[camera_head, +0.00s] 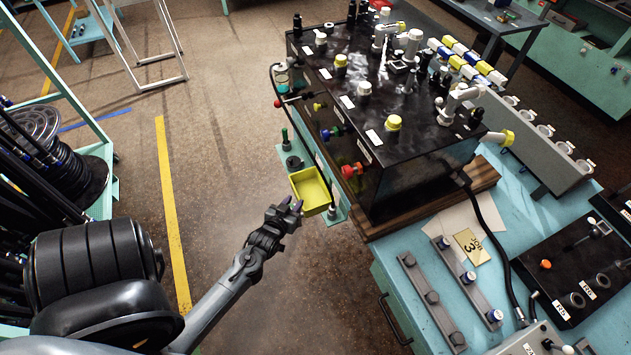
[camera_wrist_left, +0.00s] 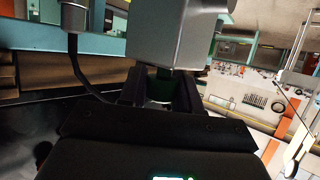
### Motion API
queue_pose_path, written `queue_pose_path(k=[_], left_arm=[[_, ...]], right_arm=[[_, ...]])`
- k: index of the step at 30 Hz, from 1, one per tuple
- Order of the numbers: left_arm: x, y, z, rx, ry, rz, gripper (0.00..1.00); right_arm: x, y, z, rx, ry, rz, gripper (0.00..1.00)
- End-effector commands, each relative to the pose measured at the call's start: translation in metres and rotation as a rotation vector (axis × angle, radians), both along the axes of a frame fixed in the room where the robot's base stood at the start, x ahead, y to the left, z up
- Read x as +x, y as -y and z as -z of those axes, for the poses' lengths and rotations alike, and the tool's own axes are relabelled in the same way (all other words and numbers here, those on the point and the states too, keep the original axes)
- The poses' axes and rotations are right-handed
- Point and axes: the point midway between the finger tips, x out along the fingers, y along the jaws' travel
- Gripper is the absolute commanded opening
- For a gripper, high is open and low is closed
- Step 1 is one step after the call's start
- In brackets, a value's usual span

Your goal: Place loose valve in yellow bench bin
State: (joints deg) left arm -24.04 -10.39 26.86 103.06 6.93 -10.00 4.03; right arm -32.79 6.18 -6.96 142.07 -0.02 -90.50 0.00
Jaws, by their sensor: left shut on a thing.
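The yellow bench bin (camera_head: 313,201) sits on a small teal shelf at the left end of the bench; it looks empty. My left gripper (camera_head: 291,206) is just in front and left of the bin in the head view, outside its rim. In the left wrist view the fingers (camera_wrist_left: 160,92) are shut on a green part, with a grey metal block (camera_wrist_left: 165,42) just beyond it. This looks like the loose valve, held by its green part. The valve cannot be made out in the head view. My right gripper is not in view.
A black hydraulic unit (camera_head: 395,165) with coloured knobs stands right of the bin on a wooden base. The blue bench (camera_head: 395,275) holds metal rails at the right.

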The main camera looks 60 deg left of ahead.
Motion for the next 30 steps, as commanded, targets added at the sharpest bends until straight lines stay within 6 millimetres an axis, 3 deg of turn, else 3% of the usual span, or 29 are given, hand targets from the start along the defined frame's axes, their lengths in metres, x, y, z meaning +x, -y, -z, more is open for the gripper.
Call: queue_pose_path(k=[22, 30], left_arm=[[0.14, -0.105, 0.004, 0.006, 0.007, -0.001, 0.0], [0.137, -0.104, 0.031, 0.002, 0.002, 0.0, 0.0]], right_arm=[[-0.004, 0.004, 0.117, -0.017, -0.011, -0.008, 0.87], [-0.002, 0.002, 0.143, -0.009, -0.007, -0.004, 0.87]])
